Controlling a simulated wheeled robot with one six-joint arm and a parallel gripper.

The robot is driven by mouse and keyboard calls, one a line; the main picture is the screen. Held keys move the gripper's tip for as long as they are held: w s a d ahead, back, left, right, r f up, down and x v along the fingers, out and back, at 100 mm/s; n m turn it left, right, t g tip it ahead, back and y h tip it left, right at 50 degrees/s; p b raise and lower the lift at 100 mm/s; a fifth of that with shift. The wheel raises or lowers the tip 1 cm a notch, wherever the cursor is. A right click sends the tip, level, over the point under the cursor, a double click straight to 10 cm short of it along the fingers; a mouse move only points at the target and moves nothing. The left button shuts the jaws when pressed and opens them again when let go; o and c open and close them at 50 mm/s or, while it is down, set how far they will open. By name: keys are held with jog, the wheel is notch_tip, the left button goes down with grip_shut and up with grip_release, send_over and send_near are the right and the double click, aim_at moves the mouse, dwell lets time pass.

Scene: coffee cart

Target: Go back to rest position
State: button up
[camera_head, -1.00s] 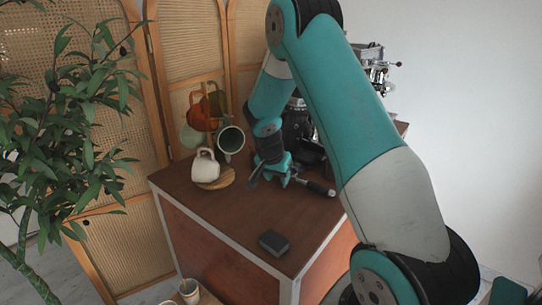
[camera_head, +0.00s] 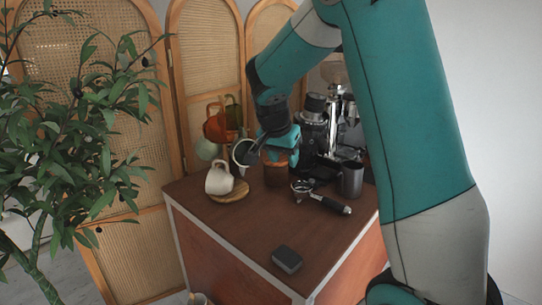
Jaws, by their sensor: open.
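My gripper (camera_head: 262,153) is open, raised above the back of the brown cart top (camera_head: 245,235). It appears empty, though its fingers overlap the hanging mug in the picture. My teal arm comes in from the upper right and bends down to it. A portafilter with a black handle (camera_head: 328,203) lies on the cart top, below and to the right of my gripper, apart from it. A brown jar (camera_head: 276,174) stands beneath my gripper.
A white mug (camera_head: 218,181) stands on a round wooden board (camera_head: 236,193). Hanging cups (camera_head: 217,128) are close behind my gripper. A metal pitcher (camera_head: 352,180) and a coffee machine (camera_head: 315,130) stand right. A small grey block (camera_head: 287,259) lies in front. A plant (camera_head: 90,140) fills the left.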

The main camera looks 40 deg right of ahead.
jog(key=s+a+r+n+y, duration=0.1)
jog(key=s+a+n+y, duration=0.2)
jog(key=a, duration=0.4)
jog(key=s+a+r+n, duration=0.1)
jog(key=s+a+n, duration=0.2)
jog(key=a+n, duration=0.3)
jog(key=s+a+n+y, duration=0.2)
jog(key=s+a+n, duration=0.15)
jog(key=a, duration=0.45)
jog(key=s+a+n+y, duration=0.1)
jog(key=s+a+n, duration=0.3)
jog(key=s, duration=0.3)
jog(key=s+a+r+n+g+y, duration=0.1)
jog(key=s+a+n+y, duration=0.1)
jog(key=s+a+n, duration=0.2)
jog(key=s+a, duration=0.2)
jog(key=s, duration=0.2)
jog(key=shift+r+y, duration=0.15)
jog(key=shift+y, duration=0.15)
jog(key=shift+a+n, duration=0.15)
jog(key=shift+n, duration=0.1)
